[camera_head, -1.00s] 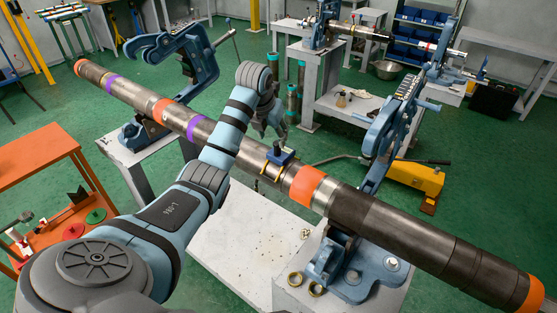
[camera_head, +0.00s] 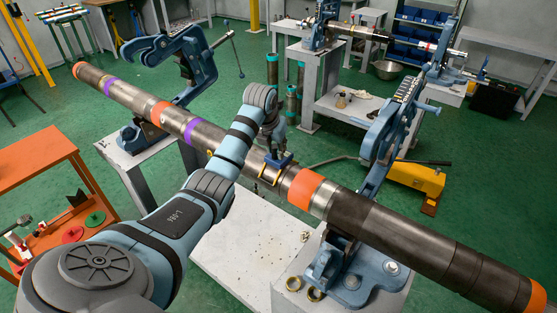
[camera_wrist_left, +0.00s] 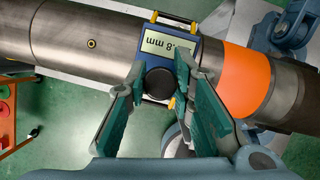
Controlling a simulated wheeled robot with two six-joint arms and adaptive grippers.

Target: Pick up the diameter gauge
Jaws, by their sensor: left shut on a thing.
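The diameter gauge (camera_head: 279,160) is a small blue device with yellow jaws, sitting on the long steel pipe (camera_head: 240,149) just left of an orange band. In the left wrist view, the gauge (camera_wrist_left: 168,43) shows a pale display with upside-down digits ending in "mm" and a round black knob. My left gripper (camera_head: 272,147) is at the gauge. In the wrist view its green-padded fingers (camera_wrist_left: 160,68) lie on both sides of the black knob, shut on it. The gauge still sits against the pipe. My right gripper is not in view.
Blue pipe vises (camera_head: 352,270) hold the pipe on grey stands. An orange table (camera_head: 40,165) stands at the left. Brass rings (camera_head: 293,284) lie on the near right stand. A yellow pump (camera_head: 415,178) is on the green floor behind the pipe.

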